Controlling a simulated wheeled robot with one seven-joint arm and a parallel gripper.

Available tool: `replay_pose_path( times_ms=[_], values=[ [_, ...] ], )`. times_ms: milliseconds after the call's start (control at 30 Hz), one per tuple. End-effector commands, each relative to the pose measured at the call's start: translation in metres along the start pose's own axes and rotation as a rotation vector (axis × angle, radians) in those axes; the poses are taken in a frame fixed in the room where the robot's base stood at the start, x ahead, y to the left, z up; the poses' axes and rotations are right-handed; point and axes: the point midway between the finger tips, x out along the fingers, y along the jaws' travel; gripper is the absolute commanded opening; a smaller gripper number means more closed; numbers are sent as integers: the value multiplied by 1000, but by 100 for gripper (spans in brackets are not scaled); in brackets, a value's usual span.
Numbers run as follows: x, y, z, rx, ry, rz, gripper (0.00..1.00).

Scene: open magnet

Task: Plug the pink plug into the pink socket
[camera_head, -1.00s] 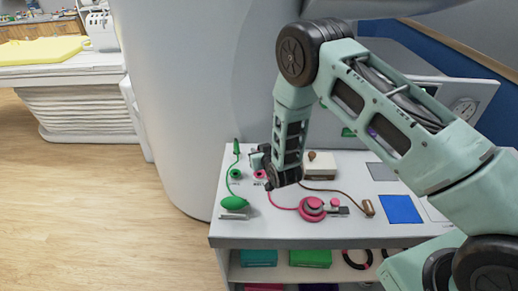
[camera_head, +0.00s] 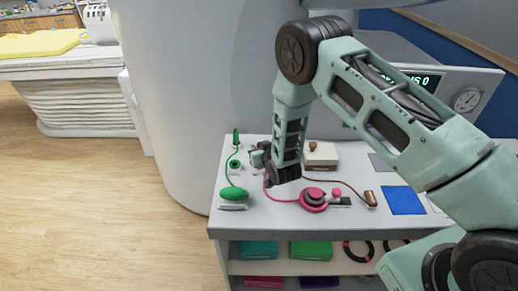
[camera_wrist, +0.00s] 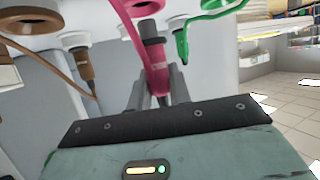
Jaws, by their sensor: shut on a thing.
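My gripper (camera_head: 256,156) is at the left rear of the white table (camera_head: 262,220), to the right of the green socket (camera_head: 234,165). In the wrist view its fingers (camera_wrist: 160,88) are shut on the pink plug (camera_wrist: 157,78), which has a dark collar. A pink cable (camera_head: 266,184) runs from the gripper to the round pink device (camera_head: 312,197). A pink ring (camera_wrist: 146,8) shows at the top of the wrist view, near the plug's end. I cannot tell whether it is the socket. The pink socket is hidden in the head view.
A green plug (camera_head: 236,140) with a green bulb (camera_head: 234,193) stands left of my gripper. A blue square (camera_head: 404,200) lies at the right. The large white machine (camera_head: 190,90) rises behind.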

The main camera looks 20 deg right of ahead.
Motion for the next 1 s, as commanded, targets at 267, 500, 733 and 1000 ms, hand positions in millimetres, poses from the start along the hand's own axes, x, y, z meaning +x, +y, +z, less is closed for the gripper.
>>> replay_pose_path(
  times_ms=[267, 500, 733, 1000],
  values=[
    [2, 0, 6, 0, 0, 0, 0],
    [4, 0, 10, 0, 0, 0, 0],
    [6, 0, 14, 0, 0, 0, 0],
    [8, 0, 19, 0, 0, 0, 0]
  ],
)
